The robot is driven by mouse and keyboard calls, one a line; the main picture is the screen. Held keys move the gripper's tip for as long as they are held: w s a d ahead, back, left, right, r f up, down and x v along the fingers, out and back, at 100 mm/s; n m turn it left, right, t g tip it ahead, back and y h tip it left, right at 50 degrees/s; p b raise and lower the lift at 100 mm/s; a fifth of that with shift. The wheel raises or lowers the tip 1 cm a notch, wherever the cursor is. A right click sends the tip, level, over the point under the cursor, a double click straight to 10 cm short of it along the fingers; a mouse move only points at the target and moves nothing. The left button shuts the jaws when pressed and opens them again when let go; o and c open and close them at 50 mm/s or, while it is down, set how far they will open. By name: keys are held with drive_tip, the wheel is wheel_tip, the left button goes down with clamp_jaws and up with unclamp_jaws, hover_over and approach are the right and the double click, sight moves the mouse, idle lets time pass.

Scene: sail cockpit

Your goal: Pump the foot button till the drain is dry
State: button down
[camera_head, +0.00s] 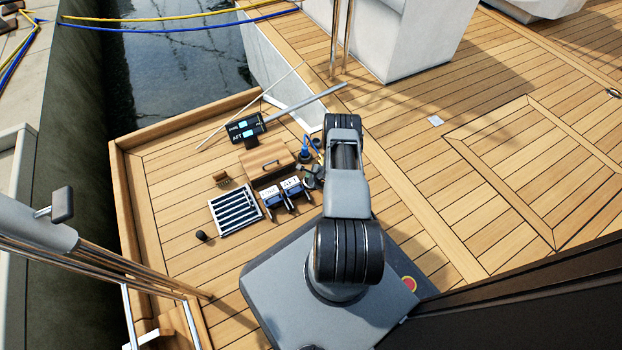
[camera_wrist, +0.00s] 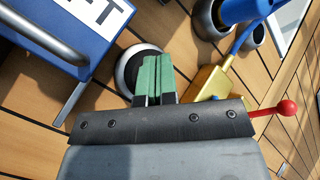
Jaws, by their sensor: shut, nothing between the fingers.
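My gripper (camera_wrist: 157,72) is shut and empty, its green fingertips pressed together. In the wrist view it points at a round black foot button (camera_wrist: 133,66) with a silver ring, set on the teak deck. The fingers overlap the button's right part and hide some of it; I cannot tell whether they touch it. In the head view the small parts beside my arm are too small to tell the button apart. A slatted grate (camera_head: 236,208) lies on the deck left of the blue boxes. A dark display with an AFT label (camera_head: 246,128) stands behind. Whether the drain is wet cannot be told.
A blue box (camera_wrist: 52,32) with a metal handle is close on the left. A brass block (camera_wrist: 212,82) and a red ball knob (camera_wrist: 287,107) are on the right. A wooden box (camera_head: 267,158) and a black knob (camera_head: 201,236) stand on the deck. Open deck lies right.

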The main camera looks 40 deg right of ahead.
drive_tip(key=shift+f, duration=0.7)
idle(1.1)
drive_tip(key=shift+r+p, duration=0.7)
drive_tip(key=shift+r, duration=0.45)
drive_tip(key=shift+r, duration=0.1)
drive_tip(key=shift+r+p, duration=1.65)
drive_tip(key=shift+r, duration=0.75)
